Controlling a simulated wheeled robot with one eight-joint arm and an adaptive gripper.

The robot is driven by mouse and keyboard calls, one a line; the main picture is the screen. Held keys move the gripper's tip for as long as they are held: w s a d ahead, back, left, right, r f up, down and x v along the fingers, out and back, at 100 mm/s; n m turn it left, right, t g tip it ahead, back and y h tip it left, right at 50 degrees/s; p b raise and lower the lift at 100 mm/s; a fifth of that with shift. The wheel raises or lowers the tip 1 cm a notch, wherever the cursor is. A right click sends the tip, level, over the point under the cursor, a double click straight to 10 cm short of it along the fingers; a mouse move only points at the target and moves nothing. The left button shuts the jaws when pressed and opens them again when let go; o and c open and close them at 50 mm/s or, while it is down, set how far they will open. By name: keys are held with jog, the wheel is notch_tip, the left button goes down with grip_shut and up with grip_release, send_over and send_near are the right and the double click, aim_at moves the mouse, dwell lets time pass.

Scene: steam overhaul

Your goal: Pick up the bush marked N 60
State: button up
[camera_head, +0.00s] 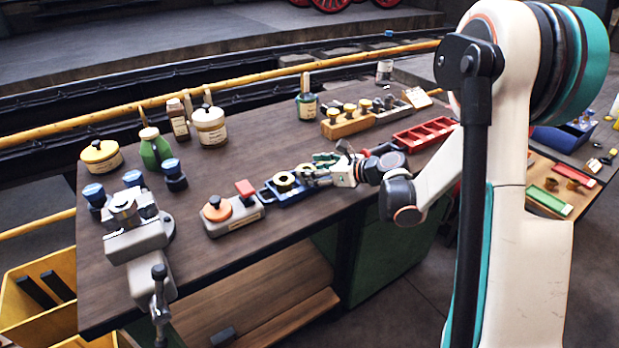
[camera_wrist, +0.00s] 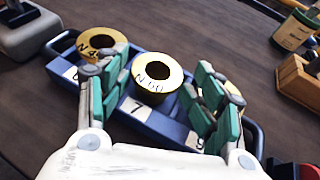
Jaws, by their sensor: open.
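The bush marked N 60 (camera_wrist: 151,91) is a brass ring with a dark bore, standing upright in the middle of a blue tray (camera_wrist: 176,131), behind the label 7. My gripper (camera_wrist: 160,76) is open, its green-padded fingers on either side of this bush, with visible gaps and nothing held. A second brass bush (camera_wrist: 103,36), its marking starting N 4, sits at the tray's left end, partly behind the left finger. Brass colour beside the right finger suggests another bush, mostly hidden. In the head view, my gripper (camera_head: 318,170) is over the right part of the blue tray (camera_head: 290,197).
A grey block with an orange disc and red knob (camera_head: 233,212) stands left of the tray. A red compartment tray (camera_head: 425,133) lies to the right, and a wooden block with brass-topped pieces (camera_head: 347,124) behind. A vise (camera_head: 138,236) is at the bench's left end.

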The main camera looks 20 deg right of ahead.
jog(key=shift+o, duration=0.9)
jog(key=shift+a+f, duration=0.2)
jog(key=shift+f, duration=0.15)
jog(key=shift+s, duration=0.15)
grip_shut()
jog(key=shift+a+r, duration=0.1)
jog(key=shift+r, duration=0.1)
